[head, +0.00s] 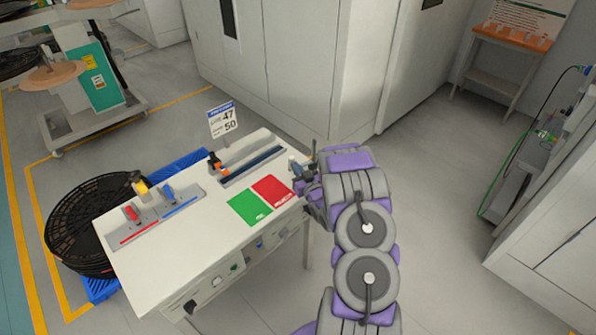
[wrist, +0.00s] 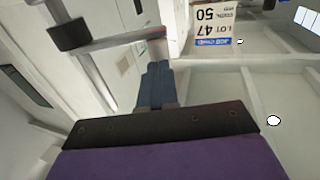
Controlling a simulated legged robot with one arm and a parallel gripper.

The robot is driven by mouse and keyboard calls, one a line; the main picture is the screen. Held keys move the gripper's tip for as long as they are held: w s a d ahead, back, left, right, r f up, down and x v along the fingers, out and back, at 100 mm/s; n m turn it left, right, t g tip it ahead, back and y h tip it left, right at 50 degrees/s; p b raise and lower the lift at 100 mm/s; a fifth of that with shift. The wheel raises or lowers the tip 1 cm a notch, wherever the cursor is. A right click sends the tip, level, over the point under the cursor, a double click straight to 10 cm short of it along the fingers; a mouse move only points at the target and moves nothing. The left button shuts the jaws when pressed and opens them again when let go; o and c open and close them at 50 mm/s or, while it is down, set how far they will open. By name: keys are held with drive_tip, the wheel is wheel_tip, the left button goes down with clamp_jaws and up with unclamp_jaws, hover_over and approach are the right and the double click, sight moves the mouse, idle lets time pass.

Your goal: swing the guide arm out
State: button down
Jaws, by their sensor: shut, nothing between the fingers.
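In the wrist view, a pale metal bar (wrist: 122,42) with a dark block (wrist: 68,36) at its left end crosses just beyond my fingertips. It looks like the guide arm, but I cannot be sure. My gripper (wrist: 156,68) is shut and empty, its dark fingers side by side; I cannot tell whether they touch the bar. In the head view, my gripper (head: 302,167) is at the right back corner of the white bench (head: 165,262), beside a small pale post (head: 292,160). My wrist hides part of that corner.
On the bench are a long slotted fixture (head: 252,167), an orange clamp (head: 217,163), red and blue toggles on a plate (head: 155,218), and green (head: 249,207) and red (head: 273,191) pads. A lot sign (head: 222,120) stands behind. A black basket (head: 75,235) is at left. Floor is clear at right.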

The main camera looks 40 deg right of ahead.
sight(290, 169)
drive_tip(key=shift+w+a+p, duration=0.15)
drive_tip(key=shift+w+p, duration=0.55)
drive_tip(key=shift+w, duration=1.3)
